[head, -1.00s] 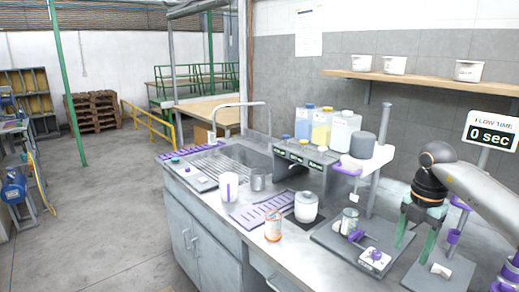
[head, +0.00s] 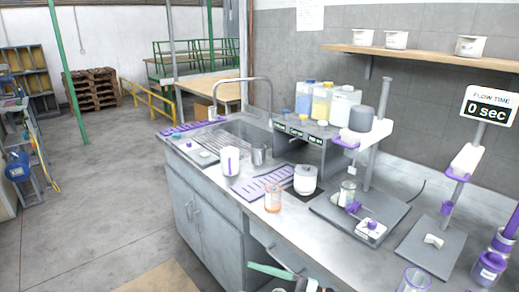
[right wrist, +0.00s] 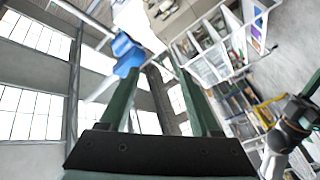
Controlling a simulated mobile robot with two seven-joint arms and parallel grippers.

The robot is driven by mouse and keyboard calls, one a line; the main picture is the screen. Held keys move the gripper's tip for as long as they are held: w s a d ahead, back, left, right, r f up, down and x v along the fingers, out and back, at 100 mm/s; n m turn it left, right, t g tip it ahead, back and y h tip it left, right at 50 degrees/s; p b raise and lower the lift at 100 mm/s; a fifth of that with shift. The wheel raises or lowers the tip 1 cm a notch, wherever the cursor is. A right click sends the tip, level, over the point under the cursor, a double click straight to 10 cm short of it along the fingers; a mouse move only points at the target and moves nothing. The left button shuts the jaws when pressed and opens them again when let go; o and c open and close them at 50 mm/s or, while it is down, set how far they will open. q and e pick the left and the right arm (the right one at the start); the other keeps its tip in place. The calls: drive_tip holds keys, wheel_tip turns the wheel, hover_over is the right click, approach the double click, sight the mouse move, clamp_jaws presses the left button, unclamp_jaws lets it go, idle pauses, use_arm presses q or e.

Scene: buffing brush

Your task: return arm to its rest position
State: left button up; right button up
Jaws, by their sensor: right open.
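My right gripper (right wrist: 158,85) shows in the right wrist view with its two green fingers apart and nothing between them. Windows, walls and shelving fill the view beyond the fingers. In the head view a pale green finger and dark parts of one of my grippers show at the bottom edge, in front of the counter; I cannot tell for certain which arm they belong to. My left gripper cannot be made out for sure in either view.
The steel counter (head: 228,205) carries an orange-marked glass (head: 272,198), a white jar (head: 305,180), a purple rack (head: 262,184) and a grey stand base (head: 385,228). Another stand plate (head: 430,247) and purple-topped containers (head: 490,266) are at the right. Open floor (head: 90,220) lies left.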

drive_tip(key=s+d+f+m+t+h, duration=0.4)
drive_tip(key=d+f+m+t+h, duration=0.65)
drive_tip(key=m, duration=0.55)
drive_tip(key=s+d+f+m+g+h, duration=0.2)
drive_tip(key=s+d+f+g, duration=0.1)
drive_tip(key=s+f, duration=0.4)
drive_tip(key=s+d+f+m+g+h, duration=0.3)
drive_tip(key=s+d+f+g, duration=0.1)
drive_tip(key=s+f, duration=0.3)
drive_tip(key=shift+s+f, duration=0.15)
drive_tip(key=shift+s, duration=0.5)
